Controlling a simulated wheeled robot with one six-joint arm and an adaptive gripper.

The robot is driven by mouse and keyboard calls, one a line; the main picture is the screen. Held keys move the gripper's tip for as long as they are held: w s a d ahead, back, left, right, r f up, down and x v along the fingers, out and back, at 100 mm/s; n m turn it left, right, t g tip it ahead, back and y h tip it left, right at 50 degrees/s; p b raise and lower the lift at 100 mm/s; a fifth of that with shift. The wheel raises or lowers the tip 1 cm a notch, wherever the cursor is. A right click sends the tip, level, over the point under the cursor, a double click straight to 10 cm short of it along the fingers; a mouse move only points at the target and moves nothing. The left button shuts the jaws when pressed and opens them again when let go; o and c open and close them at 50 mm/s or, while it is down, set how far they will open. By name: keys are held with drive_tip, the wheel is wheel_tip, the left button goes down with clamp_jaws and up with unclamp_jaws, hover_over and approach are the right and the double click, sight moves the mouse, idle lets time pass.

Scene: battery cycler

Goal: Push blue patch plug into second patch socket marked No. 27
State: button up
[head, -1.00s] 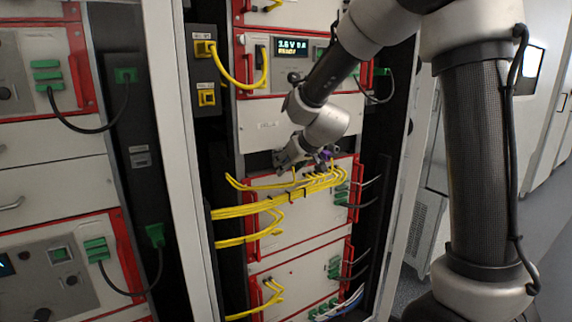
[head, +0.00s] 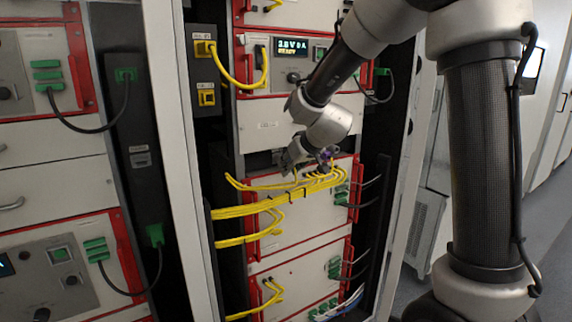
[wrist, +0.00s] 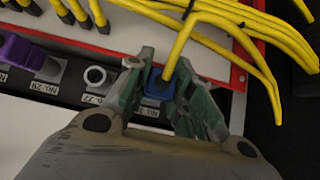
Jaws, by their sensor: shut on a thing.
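In the wrist view, my gripper (wrist: 160,88) is shut on the blue patch plug (wrist: 159,83), with a green-padded finger on each side. A yellow cable (wrist: 180,45) rises from the plug. The plug is at the dark socket strip, over a label (wrist: 145,112) partly covered by my gripper. The fingers hide the socket mouth, so I cannot tell how deep the plug sits. To its left is an empty round socket (wrist: 95,76), with a small label (wrist: 92,99) below that seems to read No. 27. In the head view, my gripper (head: 293,160) is at the panel's upper edge.
A purple plug (wrist: 22,50) stands farther left on the strip. Several yellow cables (head: 250,208) run in a bundle just below my gripper in the head view. Red handles (head: 254,238) and the rack's white post (head: 183,180) flank the panel.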

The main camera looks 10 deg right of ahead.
drive_tip(key=shift+s+d, duration=0.3)
drive_tip(key=shift+s, duration=0.55)
drive_tip(key=shift+s+d, duration=0.25)
drive_tip(key=shift+s, duration=0.65)
drive_tip(key=shift+s+d, duration=0.3)
drive_tip(key=shift+s, duration=0.55)
drive_tip(key=shift+d, duration=0.1)
drive_tip(key=d+m+h, duration=0.2)
drive_tip(key=d, duration=0.7)
drive_tip(key=shift+w+a+n+y, duration=0.35)
drive_tip(key=shift+w+a, duration=0.1)
drive_tip(key=shift+w, duration=0.35)
drive_tip(key=shift+w+a+n+y, duration=0.3)
drive_tip(key=shift+w+a, duration=0.2)
drive_tip(key=shift+w, duration=0.25)
drive_tip(key=shift+w+a+n+y, duration=0.35)
drive_tip(key=shift+w+a, duration=0.1)
drive_tip(key=shift+w, duration=0.35)
drive_tip(key=shift+w+a, duration=0.25)
drive_tip(key=shift+w, duration=0.45)
drive_tip(key=shift+w+a, duration=0.2)
drive_tip(key=shift+w, duration=0.5)
idle(0.7)
